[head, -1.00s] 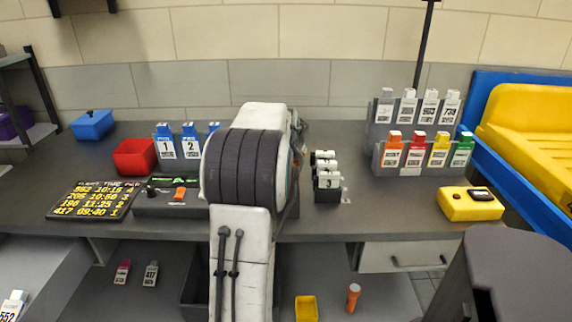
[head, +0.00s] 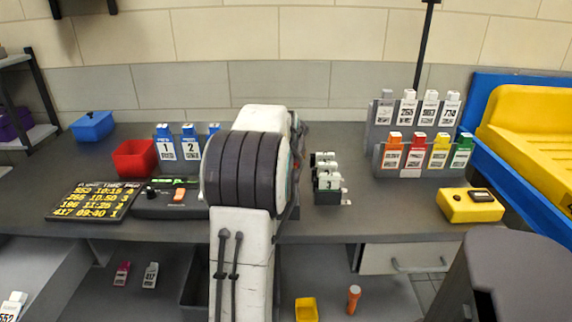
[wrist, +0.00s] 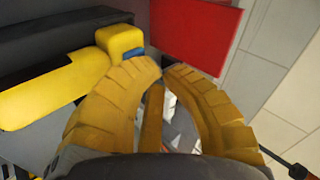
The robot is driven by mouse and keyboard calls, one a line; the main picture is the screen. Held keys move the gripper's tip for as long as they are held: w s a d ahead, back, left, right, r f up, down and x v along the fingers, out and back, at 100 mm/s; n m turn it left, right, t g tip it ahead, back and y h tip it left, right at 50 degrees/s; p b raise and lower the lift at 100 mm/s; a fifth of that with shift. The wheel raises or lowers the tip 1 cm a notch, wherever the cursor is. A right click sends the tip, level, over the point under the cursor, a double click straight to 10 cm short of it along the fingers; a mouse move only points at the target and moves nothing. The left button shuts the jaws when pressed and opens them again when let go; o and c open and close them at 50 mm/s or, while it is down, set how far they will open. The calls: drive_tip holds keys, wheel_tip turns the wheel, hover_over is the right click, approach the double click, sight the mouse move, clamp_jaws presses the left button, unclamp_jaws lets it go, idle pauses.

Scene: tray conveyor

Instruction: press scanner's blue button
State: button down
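In the wrist view a yellow device (wrist: 45,93) with a raised rounded yellow end lies against a black body. A small blue patch (wrist: 136,53), which looks like the blue button, shows beside that end, close to my fingertips. My gripper (wrist: 164,68) has ochre ribbed fingers whose tips nearly meet, with nothing visible held between them. Whether a fingertip touches the blue patch I cannot tell. A red panel (wrist: 195,32) stands just beyond the tips. In the head view my own arm hides my gripper and the blue button.
On the grey counter are a departure board (head: 93,200), a red bin (head: 135,158), a blue bin (head: 92,126), a dark rack (head: 327,196) of white items and a yellow box (head: 470,206). A tag holder (head: 423,172) stands at the right. Counter between the racks is clear.

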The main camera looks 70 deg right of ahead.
drive_tip(key=shift+r+p, duration=0.45)
drive_tip(key=shift+r, duration=0.25)
drive_tip(key=shift+r, duration=0.1)
drive_tip(key=shift+r+p, duration=2)
drive_tip(key=shift+r, duration=0.4)
